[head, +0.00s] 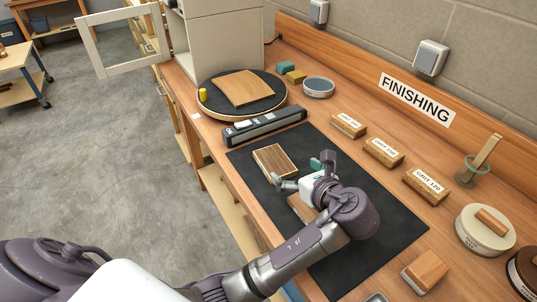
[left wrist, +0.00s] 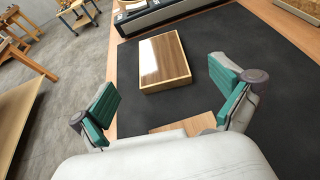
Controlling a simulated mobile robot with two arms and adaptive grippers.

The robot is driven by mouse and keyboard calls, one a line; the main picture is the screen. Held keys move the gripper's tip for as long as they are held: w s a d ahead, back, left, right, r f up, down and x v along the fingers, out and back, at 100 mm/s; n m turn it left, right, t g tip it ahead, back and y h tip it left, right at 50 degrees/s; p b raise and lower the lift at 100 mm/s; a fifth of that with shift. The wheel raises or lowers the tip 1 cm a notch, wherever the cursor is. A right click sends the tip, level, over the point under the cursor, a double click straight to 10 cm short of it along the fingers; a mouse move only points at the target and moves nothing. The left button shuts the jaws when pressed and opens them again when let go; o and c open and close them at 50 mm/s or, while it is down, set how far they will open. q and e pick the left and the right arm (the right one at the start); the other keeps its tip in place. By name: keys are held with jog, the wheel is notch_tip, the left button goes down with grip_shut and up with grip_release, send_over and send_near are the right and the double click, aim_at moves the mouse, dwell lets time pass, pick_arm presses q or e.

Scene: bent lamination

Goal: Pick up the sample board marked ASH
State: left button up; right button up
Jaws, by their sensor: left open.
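Two wooden sample boards lie on the black mat (head: 385,215). One is a glossy brown board (head: 274,161) with pale edges; it also shows whole in the left wrist view (left wrist: 164,62). The other is a lighter board (head: 302,208), mostly hidden under my gripper; its edge shows in the left wrist view (left wrist: 186,125). I cannot read an ASH mark on either. My left gripper (head: 301,172) is open and empty above the mat, over the lighter board and just short of the glossy one. In the left wrist view its green finger pads (left wrist: 165,98) stand wide apart. My right gripper is out of view.
A black bar-shaped tool (head: 264,127) lies beyond the mat. Behind it a round turntable (head: 212,100) carries a wooden panel (head: 243,89). Several labelled grit blocks (head: 383,152) and a round tin (head: 485,230) line the right side. The mat's right part is bare.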

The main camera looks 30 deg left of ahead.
pick_arm(q)
send_near(270, 154)
jog(key=x, duration=0.3)
jog(key=shift+w+a, duration=0.15)
jog(key=shift+w, duration=0.2)
jog(key=x, duration=0.5)
jog(key=shift+a+f+p, duration=0.3)
jog(key=shift+f+p, duration=0.05)
jog(key=c, duration=1)
jog(key=shift+c, duration=0.4)
jog(key=shift+r, duration=0.2)
